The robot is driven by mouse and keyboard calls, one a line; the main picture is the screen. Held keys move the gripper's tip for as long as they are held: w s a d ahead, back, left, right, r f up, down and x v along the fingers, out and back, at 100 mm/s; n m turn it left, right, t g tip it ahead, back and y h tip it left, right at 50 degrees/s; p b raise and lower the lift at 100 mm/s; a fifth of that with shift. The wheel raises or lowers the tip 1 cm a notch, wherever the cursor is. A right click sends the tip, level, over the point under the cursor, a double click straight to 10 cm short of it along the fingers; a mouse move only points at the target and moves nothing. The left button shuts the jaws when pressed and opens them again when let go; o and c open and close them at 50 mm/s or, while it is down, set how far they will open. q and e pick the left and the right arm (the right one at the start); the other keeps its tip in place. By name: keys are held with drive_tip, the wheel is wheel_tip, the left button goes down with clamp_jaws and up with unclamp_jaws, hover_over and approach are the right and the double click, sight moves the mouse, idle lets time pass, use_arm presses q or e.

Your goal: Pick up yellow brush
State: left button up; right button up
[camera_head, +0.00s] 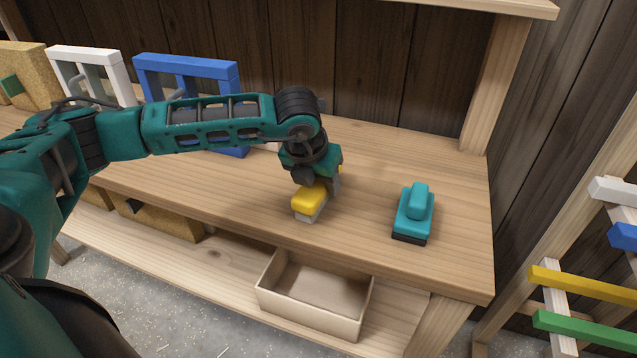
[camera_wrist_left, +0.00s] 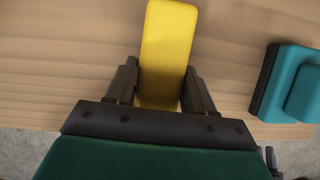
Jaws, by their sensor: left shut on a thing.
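The yellow brush (camera_head: 310,198) is at the front middle of the wooden bench top, with a pale lower part showing under its yellow body. My left gripper (camera_head: 318,188) reaches down over it from above and is shut on it. In the left wrist view the yellow brush (camera_wrist_left: 167,50) lies between the two dark fingers of my left gripper (camera_wrist_left: 160,88), and its far end sticks out past them. The head view does not clearly show whether the brush touches the bench. My right gripper is in neither view.
A teal brush-like block (camera_head: 413,212) with a dark base stands to the right on the bench top (camera_head: 455,250). An open wooden box (camera_head: 325,320) sits on the lower shelf. Blue (camera_head: 190,66) and white (camera_head: 88,55) frames stand at the back left. A coloured-bar rack (camera_head: 580,285) is at right.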

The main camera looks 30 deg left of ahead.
use_arm(q)
wheel_tip(320, 180, up, 20)
idle(0.4)
